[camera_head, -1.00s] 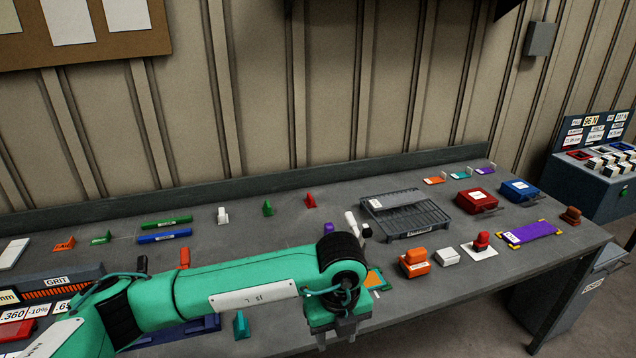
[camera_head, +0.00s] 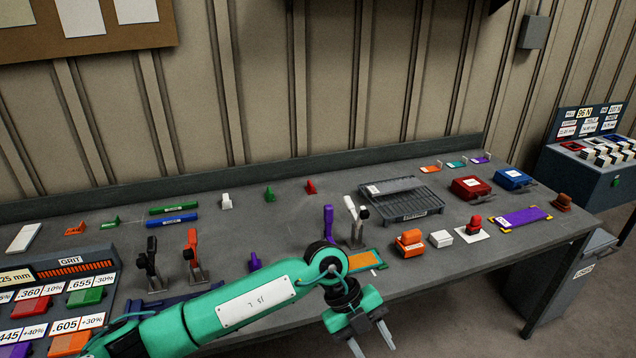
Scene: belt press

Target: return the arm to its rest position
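My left arm comes in from the lower left, a green arm with a white plate. Its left gripper (camera_head: 372,346) hangs past the front edge of the workbench (camera_head: 300,230). Its two grey fingers are spread apart with nothing between them. The orange-framed board (camera_head: 362,261) lies on the bench just behind the gripper, apart from it. My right gripper does not show.
Toggle clamps with black (camera_head: 151,262), orange (camera_head: 193,255), purple (camera_head: 328,222) and white (camera_head: 351,212) handles stand near the arm. A grey tray (camera_head: 405,200), red box (camera_head: 469,187) and blue box (camera_head: 513,179) sit at right. Free floor lies in front of the bench.

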